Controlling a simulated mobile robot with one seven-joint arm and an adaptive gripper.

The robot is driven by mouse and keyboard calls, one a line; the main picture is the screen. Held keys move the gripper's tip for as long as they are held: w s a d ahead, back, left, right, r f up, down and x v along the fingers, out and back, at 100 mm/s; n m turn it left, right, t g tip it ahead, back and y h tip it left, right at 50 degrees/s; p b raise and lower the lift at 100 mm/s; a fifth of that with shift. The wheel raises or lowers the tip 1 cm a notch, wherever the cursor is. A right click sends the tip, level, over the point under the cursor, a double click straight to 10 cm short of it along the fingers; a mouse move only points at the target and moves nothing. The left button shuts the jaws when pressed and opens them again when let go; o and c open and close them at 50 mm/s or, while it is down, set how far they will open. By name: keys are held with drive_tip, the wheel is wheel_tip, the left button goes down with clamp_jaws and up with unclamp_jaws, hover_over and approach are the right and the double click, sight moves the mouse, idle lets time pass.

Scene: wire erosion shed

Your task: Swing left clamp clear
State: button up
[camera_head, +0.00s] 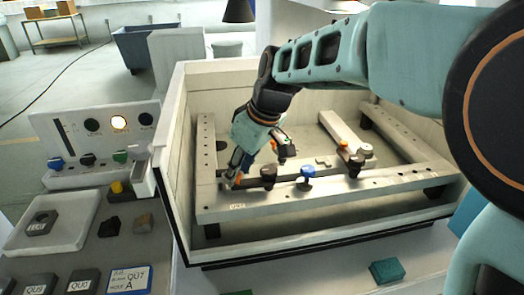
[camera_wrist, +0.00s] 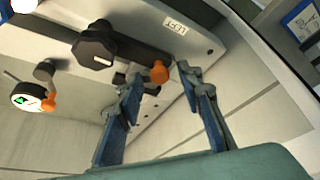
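The left clamp is a dark bar with a black knob (camera_head: 268,172) and an orange end knob. It lies along the front rail of the frame, by a small label (camera_head: 237,206). In the wrist view I see the clamp's black knob (camera_wrist: 95,46), its orange end knob (camera_wrist: 159,72) and the label reading LEFT (camera_wrist: 174,25). My gripper (camera_wrist: 158,73) is open, its blue-padded fingers on either side of the orange knob, with gaps visible. In the head view my gripper (camera_head: 231,182) points down at the clamp's left end, partly hiding it.
A blue knob (camera_head: 307,172) stands right of the left clamp. Another clamp with a black knob (camera_head: 356,161) and orange end lies further right. A dial gauge (camera_wrist: 33,97) hangs near my gripper. The white tank walls (camera_head: 181,140) enclose the frame. A control panel (camera_head: 95,140) stands left.

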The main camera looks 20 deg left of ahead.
drive_tip(key=shift+c, duration=0.3)
clamp_jaws()
